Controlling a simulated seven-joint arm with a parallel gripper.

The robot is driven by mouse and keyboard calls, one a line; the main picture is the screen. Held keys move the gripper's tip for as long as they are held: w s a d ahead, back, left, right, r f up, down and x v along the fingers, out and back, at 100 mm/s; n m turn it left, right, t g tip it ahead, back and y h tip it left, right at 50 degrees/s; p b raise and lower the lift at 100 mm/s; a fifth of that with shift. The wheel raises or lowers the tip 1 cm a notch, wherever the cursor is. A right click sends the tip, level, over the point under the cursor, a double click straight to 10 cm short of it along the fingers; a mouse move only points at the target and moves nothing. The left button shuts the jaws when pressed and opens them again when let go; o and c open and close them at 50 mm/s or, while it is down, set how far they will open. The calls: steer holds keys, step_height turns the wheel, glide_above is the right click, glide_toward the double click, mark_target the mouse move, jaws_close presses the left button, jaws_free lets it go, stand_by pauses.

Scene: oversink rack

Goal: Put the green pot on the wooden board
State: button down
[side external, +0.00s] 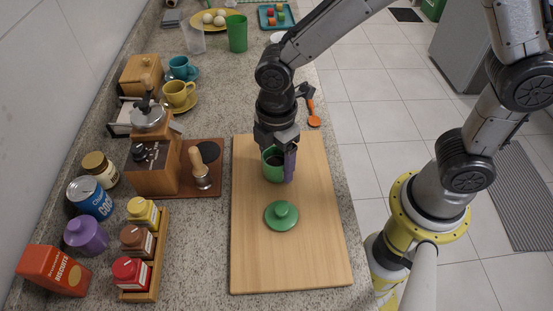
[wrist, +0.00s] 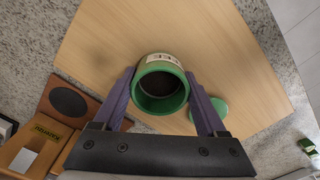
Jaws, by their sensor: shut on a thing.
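The green pot (side external: 271,168) is an open, roughly cylindrical container with a dark inside. In the wrist view the pot (wrist: 163,104) is between the two purple fingers of my gripper (wrist: 159,78), with a pale label on its side. In the side view my gripper (side external: 281,158) points down and is shut on the pot. The wooden board (side external: 292,263) lies flat on the counter below. The pot is over the board's far part; I cannot tell whether its base touches it. A round green lid (side external: 282,215) with a knob lies on the board, apart from the pot.
A wooden coffee grinder (side external: 151,166) and a brown mat with a tamper (side external: 200,170) stand left of the board. A spice rack (side external: 157,262) is at the near left. An orange-ended utensil (side external: 312,112) lies beyond the board. The board's near part is clear.

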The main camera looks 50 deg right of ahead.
steer(key=shift+f, duration=0.15)
jaws_free()
step_height(320, 180, up, 12)
steer(key=shift+r, duration=0.25)
stand_by(0.4)
steer(key=s+d+r+m+t, duration=0.1)
steer(key=s+d+m+t, duration=0.1)
steer(key=s+d+m, duration=0.4)
steer(key=s+d+r+m+t, duration=0.2)
steer(key=s+d+m, duration=0.4)
steer(key=d+m, duration=0.4)
steer(key=shift+s+d+r+t, duration=0.2)
steer(key=shift+s+r+t, duration=0.15)
steer(key=shift+t, duration=0.45)
